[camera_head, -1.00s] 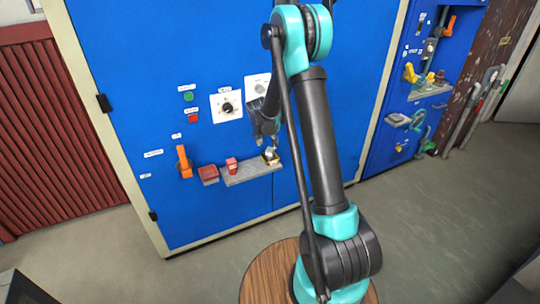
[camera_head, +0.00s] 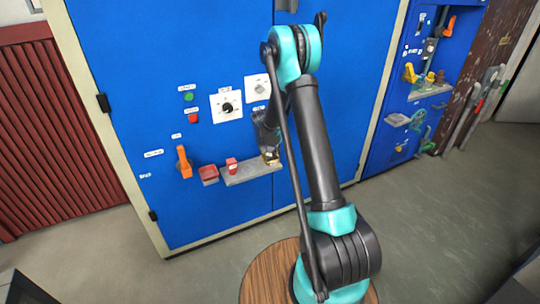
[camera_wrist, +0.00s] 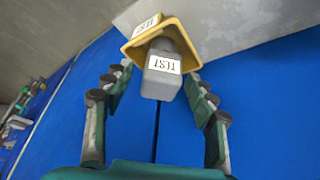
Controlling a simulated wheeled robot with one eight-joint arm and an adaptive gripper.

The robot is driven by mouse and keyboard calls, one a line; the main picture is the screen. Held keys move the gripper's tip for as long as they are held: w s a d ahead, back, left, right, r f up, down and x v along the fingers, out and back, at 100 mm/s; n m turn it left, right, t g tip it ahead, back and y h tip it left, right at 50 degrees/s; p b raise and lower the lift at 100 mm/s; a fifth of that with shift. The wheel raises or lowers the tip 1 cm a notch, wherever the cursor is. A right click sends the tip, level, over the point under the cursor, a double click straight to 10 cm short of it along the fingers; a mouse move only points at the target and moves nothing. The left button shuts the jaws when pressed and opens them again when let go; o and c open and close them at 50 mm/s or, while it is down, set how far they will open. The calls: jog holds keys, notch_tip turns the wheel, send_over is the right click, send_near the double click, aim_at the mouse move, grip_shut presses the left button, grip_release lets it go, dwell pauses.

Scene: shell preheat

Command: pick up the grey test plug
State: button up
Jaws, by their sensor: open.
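The grey test plug (camera_wrist: 162,77) shows in the wrist view, with a white label reading TEST. It sits in a yellow holder (camera_wrist: 143,48), which bears a TEST label too. My gripper (camera_wrist: 160,82) is open, one finger on each side of the plug, with gaps between the fingers and the plug. In the head view my gripper (camera_head: 270,150) is at the right end of the grey shelf (camera_head: 245,175), where my arm and gripper hide most of the plug and holder.
The shelf is on a blue cabinet (camera_head: 130,80). A red block (camera_head: 232,164) stands on it, left of my gripper. A dark red box (camera_head: 208,174) and an orange handle (camera_head: 184,162) are further left. A dial (camera_head: 227,106) is above.

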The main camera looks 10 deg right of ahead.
grip_shut()
